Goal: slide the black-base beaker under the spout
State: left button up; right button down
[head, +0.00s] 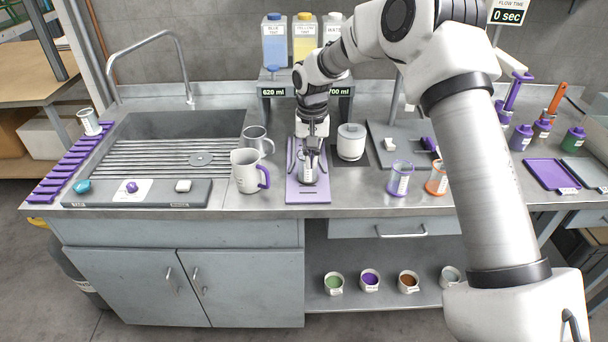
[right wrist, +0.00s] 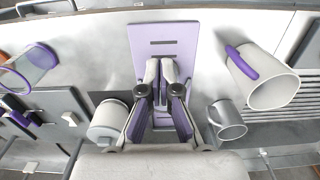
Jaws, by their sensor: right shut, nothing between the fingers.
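My right gripper (head: 309,180) reaches down over a light purple tray (head: 307,197) at the middle of the counter. In the right wrist view the gripper (right wrist: 162,66) is shut and empty above the slotted purple tray (right wrist: 165,35). I cannot clearly make out a black-base beaker; my gripper hides part of the tray. A clear purple-rimmed beaker (head: 400,179) and an orange-rimmed one (head: 437,180) stand to the right. Blue (head: 274,42), yellow (head: 304,40) and white tanks stand on a rack at the back; my arm partly hides them. My left gripper is not in view.
A white pitcher (head: 246,172) with a purple handle and a metal cup (head: 258,138) stand left of the tray. A white lidded jar (head: 351,142) stands to its right. The sink (head: 185,125) is farther left. Purple bottles and trays are at the right.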

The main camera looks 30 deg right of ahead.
aim_at(309, 188)
notch_tip(309, 188, down, 10)
jog(key=shift+r+p, duration=0.15)
jog(key=shift+p, duration=1.05)
jog(key=w, duration=0.1)
jog(key=w+d, duration=0.1)
jog(key=w+p, duration=0.1)
jog(key=shift+w+d, duration=0.15)
jog(key=shift+d, duration=0.15)
jog(key=shift+w+d, duration=0.1)
jog(key=shift+d, duration=0.05)
jog(key=shift+w, duration=0.1)
